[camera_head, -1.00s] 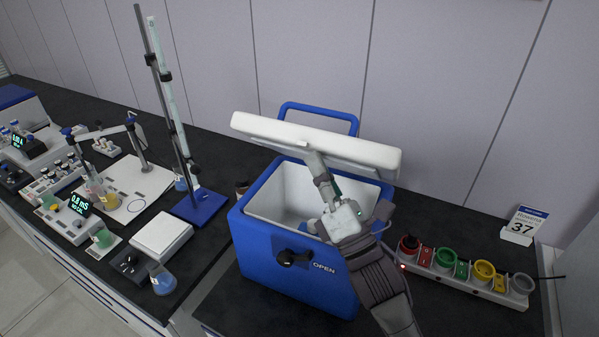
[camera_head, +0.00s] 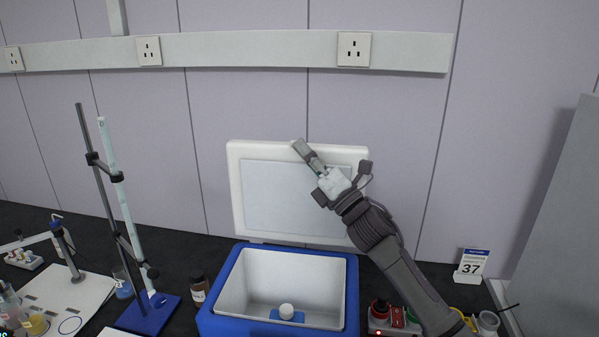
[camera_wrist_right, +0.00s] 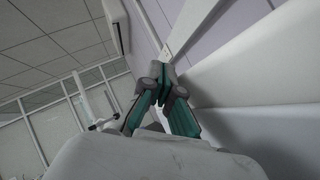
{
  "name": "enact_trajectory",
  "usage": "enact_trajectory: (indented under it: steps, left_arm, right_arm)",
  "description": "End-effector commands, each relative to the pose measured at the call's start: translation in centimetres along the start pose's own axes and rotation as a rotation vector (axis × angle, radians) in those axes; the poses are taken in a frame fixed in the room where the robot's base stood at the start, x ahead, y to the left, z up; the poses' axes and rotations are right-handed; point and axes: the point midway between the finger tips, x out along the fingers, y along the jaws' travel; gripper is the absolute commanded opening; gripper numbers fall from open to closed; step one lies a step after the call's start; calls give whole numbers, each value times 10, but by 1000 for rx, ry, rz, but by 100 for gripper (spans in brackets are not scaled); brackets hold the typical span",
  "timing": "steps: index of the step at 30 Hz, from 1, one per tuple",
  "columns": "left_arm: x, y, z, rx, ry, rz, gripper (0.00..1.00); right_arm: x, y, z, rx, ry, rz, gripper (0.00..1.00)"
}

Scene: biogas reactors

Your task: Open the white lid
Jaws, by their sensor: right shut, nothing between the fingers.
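The white lid (camera_head: 265,200) stands upright behind the blue cooler box (camera_head: 225,322), swung open, with its flat inner face toward me. My right gripper (camera_head: 300,147) is shut and empty, in front of the lid near its top edge; I cannot tell whether it touches. In the right wrist view the shut fingers (camera_wrist_right: 162,72) are beside a large pale surface, likely the lid (camera_wrist_right: 255,95). Inside the open box a white-capped item (camera_head: 286,311) sits near the bottom. My left gripper is out of view.
A stand with a long tube (camera_head: 112,180) on a blue base is left of the box, with a brown bottle (camera_head: 199,290) between. The wall is close behind the lid.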

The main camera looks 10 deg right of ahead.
Motion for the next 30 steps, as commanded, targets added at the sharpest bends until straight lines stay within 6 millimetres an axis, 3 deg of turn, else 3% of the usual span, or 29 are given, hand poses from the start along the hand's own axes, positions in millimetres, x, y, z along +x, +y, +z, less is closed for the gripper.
enact_trajectory:
  steps: [3,12,30]
  left_arm:
    - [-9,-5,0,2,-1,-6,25]
    - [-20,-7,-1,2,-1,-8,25]
    - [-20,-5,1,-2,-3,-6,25]
  right_arm:
    - [12,-11,12,45,2,-52,0]
    - [23,-34,21,121,6,-130,0]
    - [23,-40,22,136,7,-145,0]
